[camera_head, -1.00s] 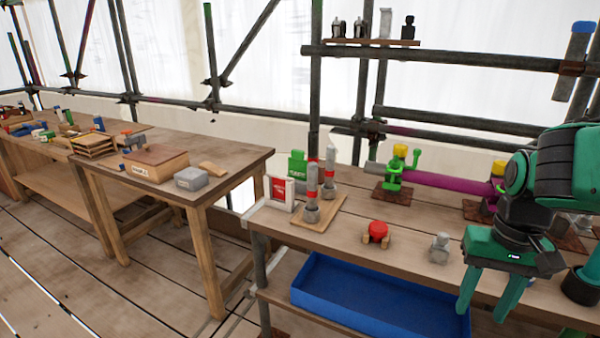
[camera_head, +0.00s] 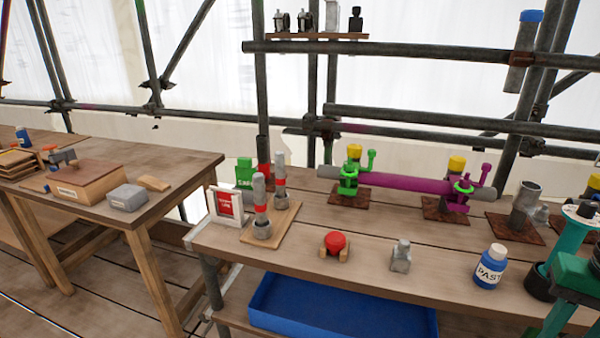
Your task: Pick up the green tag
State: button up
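A green tag-like piece (camera_head: 244,172) with white lettering stands upright at the back left of the near bench. A white-framed red sign (camera_head: 225,204) stands in front of it, and a grey post with a red band is to its right, so its lower part is partly hidden. My gripper (camera_head: 576,318) is at the lower right edge, partly cut off by the frame. Its green fingers point down and look apart, with nothing seen between them. It is far to the right of the green piece, across the bench.
The near bench (camera_head: 300,262) holds a post board (camera_head: 280,218), a red knob (camera_head: 335,243), a grey fitting (camera_head: 401,257), a blue paste jar (camera_head: 490,268) and a clamped purple pipe (camera_head: 405,182). A blue tray (camera_head: 340,310) sits below. Scaffold tubes run behind.

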aim_at(245, 171)
jog(key=z, duration=2.25)
jog(key=k, duration=1.95)
jog(key=u, duration=2.15)
jog(key=i, duration=0.85)
jog(key=u, duration=0.05)
